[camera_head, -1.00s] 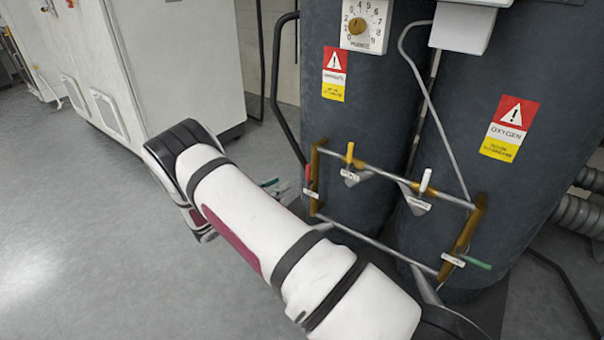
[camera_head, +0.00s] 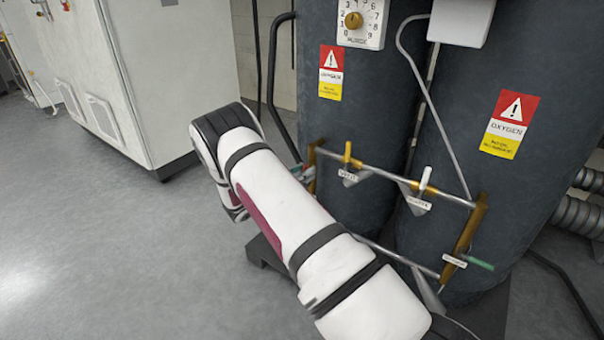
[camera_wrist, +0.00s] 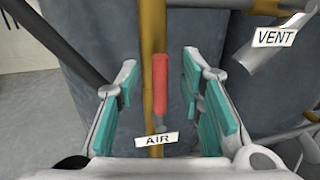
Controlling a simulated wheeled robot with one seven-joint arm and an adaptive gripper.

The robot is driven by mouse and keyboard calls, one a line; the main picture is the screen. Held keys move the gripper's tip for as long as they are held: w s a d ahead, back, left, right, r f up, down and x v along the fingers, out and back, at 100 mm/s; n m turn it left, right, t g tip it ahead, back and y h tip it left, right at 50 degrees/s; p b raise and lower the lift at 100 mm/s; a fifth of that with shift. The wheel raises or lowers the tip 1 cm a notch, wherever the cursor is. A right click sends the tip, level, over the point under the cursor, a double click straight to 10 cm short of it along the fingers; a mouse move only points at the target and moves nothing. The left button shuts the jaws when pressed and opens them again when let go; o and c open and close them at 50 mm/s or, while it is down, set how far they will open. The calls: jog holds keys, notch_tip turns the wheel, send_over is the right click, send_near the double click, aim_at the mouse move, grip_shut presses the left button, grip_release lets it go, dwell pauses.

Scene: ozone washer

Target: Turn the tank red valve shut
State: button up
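The red valve handle (camera_wrist: 161,84) stands upright on a brass pipe in the wrist view, above a white AIR tag (camera_wrist: 156,139). My gripper (camera_wrist: 168,95) is open, with its teal finger pads on either side of the red handle and gaps on both sides. In the head view my arm hides the red handle and most of my gripper. The dark tank (camera_head: 365,100) with the pipe frame stands behind my arm.
A yellow valve (camera_head: 348,153), a white valve (camera_head: 424,178) and a green valve (camera_head: 481,265) sit on the same pipe frame. A VENT tag (camera_wrist: 274,38) is at the upper right in the wrist view. A white cabinet (camera_head: 170,70) stands at left; floor between is clear.

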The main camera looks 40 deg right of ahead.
grip_shut()
